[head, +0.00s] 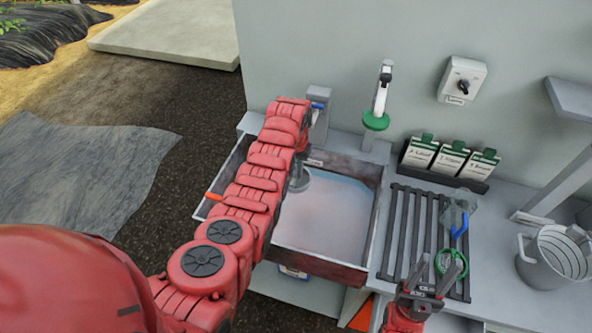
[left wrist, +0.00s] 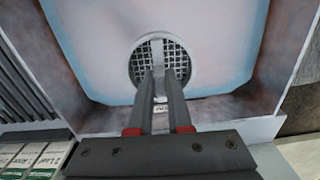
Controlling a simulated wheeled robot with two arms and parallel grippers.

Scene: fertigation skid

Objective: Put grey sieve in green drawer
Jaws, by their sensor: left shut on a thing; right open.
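The grey sieve (left wrist: 177,58) is a round dark mesh disc with a pale bar across it, over the basin in the left wrist view. It also shows in the head view as a small grey round thing (head: 298,184) at the basin's back left. My left gripper (left wrist: 159,76) is shut on its bar. In the head view my left arm hides most of that gripper. My right gripper (head: 431,272) is open over the front of the slatted rack, by a green ring. I see no green drawer in either view.
The sink basin (head: 325,215) holds pale cloudy liquid. Right of it are the dark slatted rack (head: 403,230) with a clear, blue-handled item (head: 458,215), seed packets (head: 450,160) and a metal bucket (head: 553,258). A tap (head: 380,95) stands behind the basin.

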